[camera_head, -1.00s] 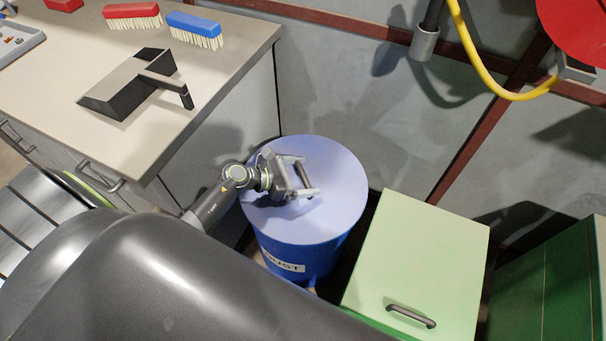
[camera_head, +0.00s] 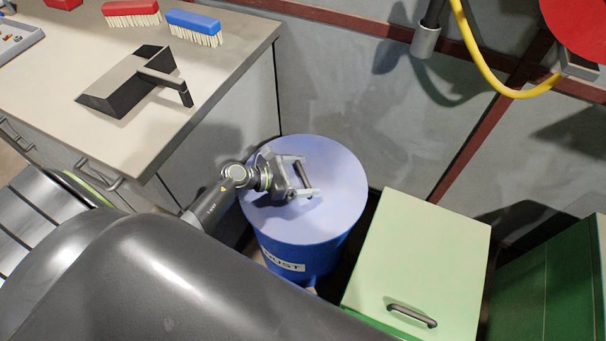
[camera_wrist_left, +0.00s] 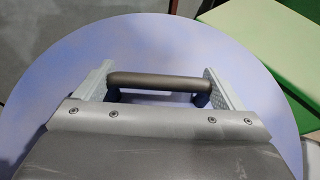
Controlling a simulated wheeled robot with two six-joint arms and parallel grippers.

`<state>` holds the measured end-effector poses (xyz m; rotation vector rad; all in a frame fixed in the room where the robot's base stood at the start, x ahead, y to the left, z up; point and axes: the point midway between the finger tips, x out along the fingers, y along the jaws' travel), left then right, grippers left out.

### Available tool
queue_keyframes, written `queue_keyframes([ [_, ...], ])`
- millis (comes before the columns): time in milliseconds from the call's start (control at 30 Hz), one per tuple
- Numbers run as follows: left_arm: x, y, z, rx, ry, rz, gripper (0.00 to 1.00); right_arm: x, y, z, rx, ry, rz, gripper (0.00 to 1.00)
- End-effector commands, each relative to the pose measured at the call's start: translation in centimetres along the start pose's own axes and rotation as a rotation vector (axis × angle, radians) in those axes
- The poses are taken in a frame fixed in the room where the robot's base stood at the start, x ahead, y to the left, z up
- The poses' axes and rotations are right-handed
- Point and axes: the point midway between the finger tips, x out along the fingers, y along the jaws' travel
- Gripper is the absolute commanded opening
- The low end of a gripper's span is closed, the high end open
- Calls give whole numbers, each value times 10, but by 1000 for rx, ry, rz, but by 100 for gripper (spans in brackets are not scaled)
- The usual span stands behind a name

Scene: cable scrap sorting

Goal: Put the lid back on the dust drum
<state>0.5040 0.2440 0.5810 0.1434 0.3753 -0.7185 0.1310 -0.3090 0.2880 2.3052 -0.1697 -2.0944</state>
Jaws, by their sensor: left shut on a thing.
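The blue dust drum (camera_head: 300,258) stands on the floor between the workbench and a green cabinet, with a "DUST" label on its front. Its pale blue round lid (camera_head: 335,170) lies over the drum's top and looks level; I cannot tell whether it is fully seated. My left gripper (camera_head: 309,177) is over the middle of the lid. In the left wrist view the lid (camera_wrist_left: 85,45) fills most of the picture, and its dark bar handle (camera_wrist_left: 155,82) sits between the fingers of my left gripper (camera_wrist_left: 160,88), which is shut on it. My right gripper is not in view.
The workbench (camera_head: 130,140) at left holds a black dustpan (camera_head: 125,85), a red brush (camera_head: 131,12) and a blue brush (camera_head: 194,27). A green cabinet with a pale top (camera_head: 425,250) stands close at the drum's right. A yellow hose (camera_head: 480,70) hangs by the wall.

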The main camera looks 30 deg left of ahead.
Motion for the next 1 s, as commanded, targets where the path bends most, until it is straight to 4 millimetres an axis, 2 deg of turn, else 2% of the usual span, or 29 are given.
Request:
queue_keyframes([
  [67,0,0,1,1,-2,0,54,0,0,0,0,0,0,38],
  [100,0,0,2,1,-2,0,95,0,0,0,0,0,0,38],
  [133,0,0,1,1,-2,0,99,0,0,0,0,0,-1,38],
  [500,-3,0,-1,0,2,0,100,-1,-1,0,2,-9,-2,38],
  [900,-87,0,-1,3,4,0,100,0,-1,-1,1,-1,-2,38],
  [1000,-103,0,-1,2,3,1,100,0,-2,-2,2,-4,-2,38],
])
